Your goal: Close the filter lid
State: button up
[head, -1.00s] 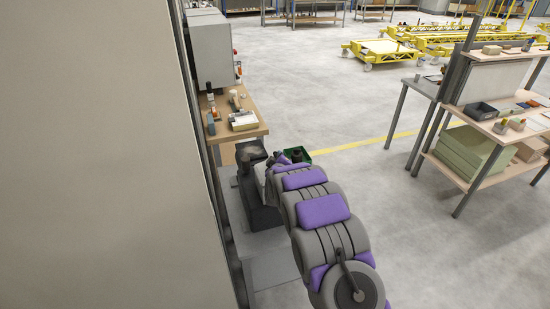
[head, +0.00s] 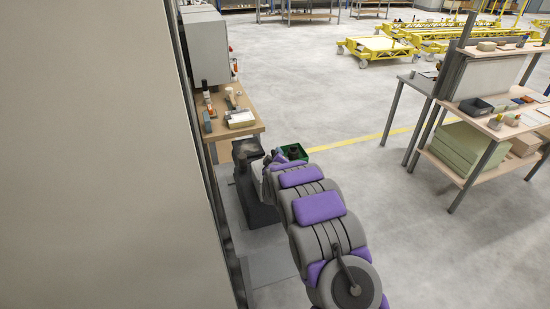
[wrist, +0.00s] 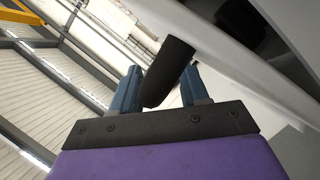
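In the wrist view, a thick black cylindrical handle (wrist: 168,72) lies slantwise between the two blue fingers of my gripper (wrist: 160,85). It fills most of the gap, but I cannot tell whether both fingers press on it. A pale panel or bar (wrist: 225,50) runs behind and to the right of the handle; whether it is the filter lid is unclear. In the head view, my gripper's fingers are hidden by my arm, close to a dark grey stand-like unit (head: 260,197). No filter lid can be clearly made out there.
A large pale panel (head: 95,150) fills the left of the head view. A wooden bench (head: 250,127) with a grey cabinet (head: 207,50) stands behind the dark unit, and a green bin (head: 294,152) beyond my arm. A shelf rack (head: 480,130) stands right; yellow trolleys (head: 375,47) stand behind. The middle floor is open.

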jog(key=shift+r, duration=0.1)
jog(key=shift+s+r, duration=0.2)
jog(key=shift+s, duration=0.4)
jog(key=v, duration=1.6)
jog(key=shift+f+p, duration=0.15)
jog(key=shift+p, duration=0.2)
jog(key=shift+a, duration=0.15)
